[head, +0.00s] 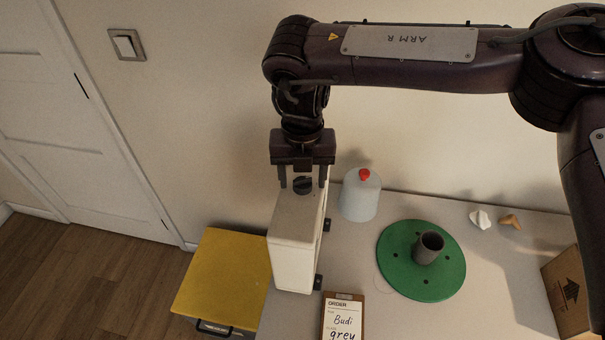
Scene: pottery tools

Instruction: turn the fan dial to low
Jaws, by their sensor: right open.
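A dark round dial (303,186) sits on the top of a cream box-shaped unit (291,257), likely the fan, at the left end of the table. My right gripper (303,183) points down over this top. Its two fingers are open, one on each side of the dial, with visible gaps to it. I cannot tell whether the fingertips are level with the dial or above it. The dial's markings are too small to read. My left gripper is not in view.
A white bottle with a red cap (360,197) stands right of the unit. A green disc (397,283) bears a grey cylinder (428,247). An order clipboard (343,318), two small lumps (495,220) and a cardboard box (570,292) are nearby. A yellow-topped piece (220,275) stands left.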

